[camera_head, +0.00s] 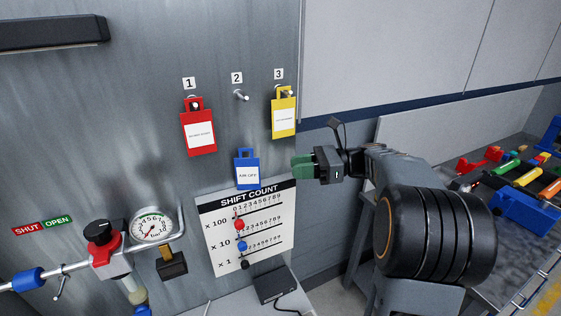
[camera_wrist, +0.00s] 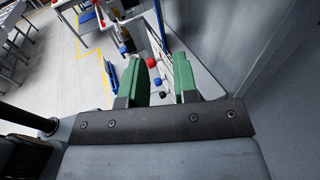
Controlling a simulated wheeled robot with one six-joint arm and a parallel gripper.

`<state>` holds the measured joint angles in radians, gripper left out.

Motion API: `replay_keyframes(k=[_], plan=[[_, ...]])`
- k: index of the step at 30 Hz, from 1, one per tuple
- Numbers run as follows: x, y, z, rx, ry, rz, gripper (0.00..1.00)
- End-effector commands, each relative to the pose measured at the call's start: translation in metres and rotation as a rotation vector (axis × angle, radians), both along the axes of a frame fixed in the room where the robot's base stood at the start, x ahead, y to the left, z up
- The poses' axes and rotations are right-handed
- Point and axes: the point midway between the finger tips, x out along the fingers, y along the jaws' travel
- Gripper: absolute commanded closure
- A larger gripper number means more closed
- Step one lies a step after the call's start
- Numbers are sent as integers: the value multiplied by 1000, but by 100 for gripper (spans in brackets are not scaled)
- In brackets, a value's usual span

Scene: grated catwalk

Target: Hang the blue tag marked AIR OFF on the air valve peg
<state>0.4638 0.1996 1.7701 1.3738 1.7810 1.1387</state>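The blue tag (camera_head: 247,173) with a white AIR OFF label is upright near the grey panel, over the top of the SHIFT COUNT board. What bears it is not visible. My gripper (camera_head: 303,166) is to its right, apart from it. The green fingers are spread with nothing between them in the wrist view (camera_wrist: 163,82). A red valve with a black knob (camera_head: 101,238) is on the pipe at lower left. A small metal pin (camera_head: 61,284) stands beside a blue collar on that pipe. I cannot tell whether it is the air valve peg.
A red tag (camera_head: 198,132) hangs on peg 1 and a yellow tag (camera_head: 284,116) on peg 3. Peg 2 (camera_head: 240,96) is bare. A gauge (camera_head: 152,226) and padlock (camera_head: 172,264) are near the valve. A cluttered bench (camera_head: 470,210) is at right.

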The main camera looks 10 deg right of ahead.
Motion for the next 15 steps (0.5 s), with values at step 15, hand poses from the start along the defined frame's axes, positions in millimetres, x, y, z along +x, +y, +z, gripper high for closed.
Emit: replay_keyframes(k=[15], plan=[[-47, 30, -24, -370, -175, 111, 73]])
